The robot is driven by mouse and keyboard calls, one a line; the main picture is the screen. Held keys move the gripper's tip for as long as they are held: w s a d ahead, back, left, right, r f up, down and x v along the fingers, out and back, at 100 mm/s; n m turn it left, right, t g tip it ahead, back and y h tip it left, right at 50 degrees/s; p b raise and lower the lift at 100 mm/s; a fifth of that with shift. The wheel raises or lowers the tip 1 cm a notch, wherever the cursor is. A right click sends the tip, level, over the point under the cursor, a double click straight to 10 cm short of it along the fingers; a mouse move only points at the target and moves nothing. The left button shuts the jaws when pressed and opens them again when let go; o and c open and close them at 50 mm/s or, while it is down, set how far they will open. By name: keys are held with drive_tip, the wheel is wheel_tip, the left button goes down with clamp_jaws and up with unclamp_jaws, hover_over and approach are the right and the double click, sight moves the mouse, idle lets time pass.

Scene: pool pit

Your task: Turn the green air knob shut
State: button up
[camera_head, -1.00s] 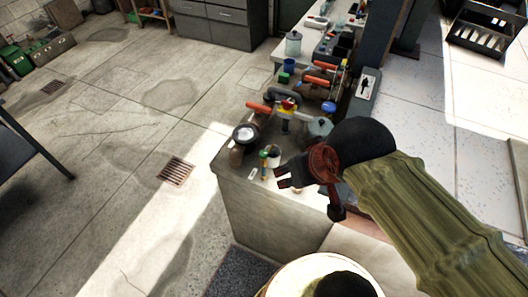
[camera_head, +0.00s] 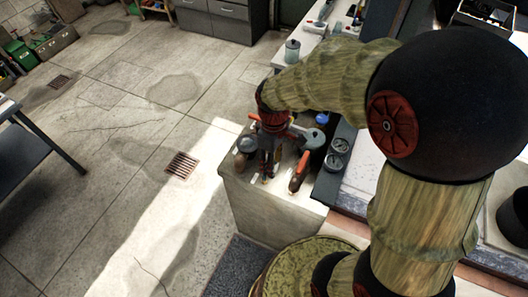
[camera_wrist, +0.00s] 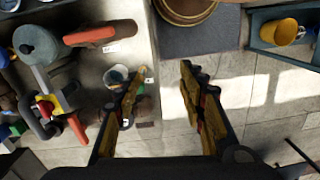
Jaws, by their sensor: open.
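My gripper (camera_head: 268,172) hangs pointing down over the front of the grey bench (camera_head: 270,222). In the wrist view its two yellow-brown fingers (camera_wrist: 163,72) are spread apart with nothing between them but bench edge and floor. A small bit of green (camera_wrist: 141,92), likely the green air knob, shows beside the left finger, mostly hidden by it. A small cup with a pale rim (camera_wrist: 116,75) stands just left of that finger. In the head view my gripper covers most of this spot, so I cannot make out the knob's turn position.
A red handle (camera_wrist: 91,36) and a round grey lid (camera_wrist: 36,42) crowd the bench on the left of the wrist view.

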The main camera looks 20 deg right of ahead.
drive_tip(key=w+f+n, duration=0.1)
drive_tip(key=w+n, duration=0.1)
drive_tip(key=n, duration=0.2)
drive_tip(key=w+f+n, duration=0.1)
drive_tip(key=w+n, duration=0.2)
drive_tip(key=w+f+n, duration=0.1)
drive_tip(key=w+n, duration=0.1)
drive_tip(key=n, duration=0.2)
drive_tip(key=shift+w+a+n+p, duration=0.1)
drive_tip(key=shift+w+n+p, duration=0.2)
drive_tip(key=shift+p, duration=0.1)
drive_tip(key=shift+w+f+n+t, duration=0.1)
drive_tip(key=shift+n+t, duration=0.2)
drive_tip(key=shift+n, duration=0.8)
drive_tip(key=shift+f, duration=3.85)
drive_tip(key=shift+c, duration=1.3)
drive_tip(key=c, duration=0.8)
